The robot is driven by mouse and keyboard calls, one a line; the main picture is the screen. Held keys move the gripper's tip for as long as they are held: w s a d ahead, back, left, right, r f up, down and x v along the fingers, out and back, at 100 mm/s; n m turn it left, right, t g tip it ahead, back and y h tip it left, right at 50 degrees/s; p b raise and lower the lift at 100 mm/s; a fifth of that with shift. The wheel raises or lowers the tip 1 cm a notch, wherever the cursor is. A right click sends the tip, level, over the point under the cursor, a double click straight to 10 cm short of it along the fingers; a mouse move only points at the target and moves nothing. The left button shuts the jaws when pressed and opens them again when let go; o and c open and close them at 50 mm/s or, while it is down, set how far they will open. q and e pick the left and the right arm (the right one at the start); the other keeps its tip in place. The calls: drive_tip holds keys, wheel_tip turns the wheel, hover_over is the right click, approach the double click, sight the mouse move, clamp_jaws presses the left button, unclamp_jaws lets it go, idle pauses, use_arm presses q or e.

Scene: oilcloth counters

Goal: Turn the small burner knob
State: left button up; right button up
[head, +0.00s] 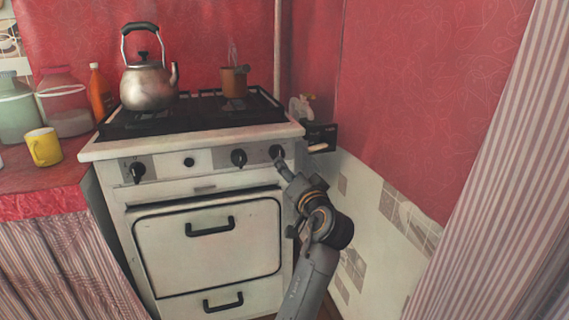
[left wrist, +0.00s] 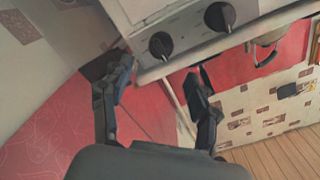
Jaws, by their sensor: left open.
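The white stove (head: 210,235) has black knobs along its front panel. The right-hand knob (head: 277,152) is closest to my left gripper (head: 284,168), whose arm rises from the bottom of the head view. In the left wrist view my left gripper (left wrist: 160,80) is open, one finger on either side. A black knob (left wrist: 160,45) lies just beyond the fingertips, roughly in line with the gap; touch cannot be told. A second knob (left wrist: 220,17) is further right there. In the head view the middle knob (head: 239,157) and left knob (head: 138,172) are clear. My right gripper is not in view.
A kettle (head: 149,86) and a steaming brown pot (head: 234,82) stand on the black grates. A red wall (head: 420,95) and a striped curtain (head: 510,200) bound the right. A yellow mug (head: 44,147) sits on the left counter.

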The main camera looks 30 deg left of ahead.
use_arm(q)
drive_tip(key=shift+v, duration=1.8)
